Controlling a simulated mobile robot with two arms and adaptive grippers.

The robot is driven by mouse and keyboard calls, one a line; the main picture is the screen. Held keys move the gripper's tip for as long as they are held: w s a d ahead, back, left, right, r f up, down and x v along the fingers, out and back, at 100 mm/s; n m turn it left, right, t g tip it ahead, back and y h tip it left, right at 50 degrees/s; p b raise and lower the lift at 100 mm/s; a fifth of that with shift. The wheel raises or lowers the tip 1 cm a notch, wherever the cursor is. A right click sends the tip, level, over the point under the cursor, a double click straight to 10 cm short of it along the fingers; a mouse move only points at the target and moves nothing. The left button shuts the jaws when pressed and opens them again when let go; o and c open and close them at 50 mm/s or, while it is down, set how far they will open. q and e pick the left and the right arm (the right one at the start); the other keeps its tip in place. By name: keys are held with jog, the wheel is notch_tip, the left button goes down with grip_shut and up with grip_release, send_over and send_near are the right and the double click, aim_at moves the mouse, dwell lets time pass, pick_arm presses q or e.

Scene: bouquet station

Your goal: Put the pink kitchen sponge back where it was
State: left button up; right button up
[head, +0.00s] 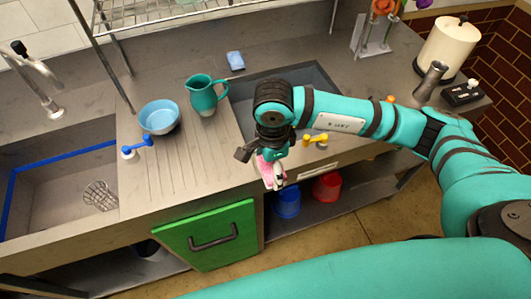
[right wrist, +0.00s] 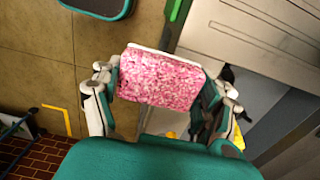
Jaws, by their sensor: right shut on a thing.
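The pink kitchen sponge (right wrist: 160,80) is held between the fingers of my right gripper (right wrist: 164,74) in the right wrist view. It is a speckled pink block with a pale strip along its top edge there. In the head view, my right gripper (head: 271,172) points down in front of the counter's front edge. Only a small pink part of the sponge (head: 265,166) shows there, partly hidden by the gripper. My left gripper is not in view.
A blue block (head: 235,60) lies behind the right basin (head: 314,77). A teal jug (head: 202,97) and a blue bowl (head: 159,117) stand on the drainboard. A yellow-handled tap (head: 315,139) is beside my gripper. Blue (head: 287,202) and red (head: 327,186) buckets are below.

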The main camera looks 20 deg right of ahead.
jog(key=w+p, duration=0.1)
jog(key=w, duration=0.3)
jog(key=shift+w+f, duration=0.15)
jog(key=shift+w, duration=0.15)
jog(key=shift+w+d+f+p, duration=0.1)
jog(key=shift+w+f+p, duration=0.05)
jog(key=shift+f+p, duration=0.2)
notch_tip(320, 180, down, 2)
jog(key=shift+f+p, duration=0.2)
jog(key=shift+p, duration=0.35)
jog(key=shift+f, duration=0.25)
jog(key=shift+f, duration=0.1)
jog(key=shift+f+b, duration=0.15)
jog(key=shift+b, duration=0.15)
jog(key=o, duration=1.6)
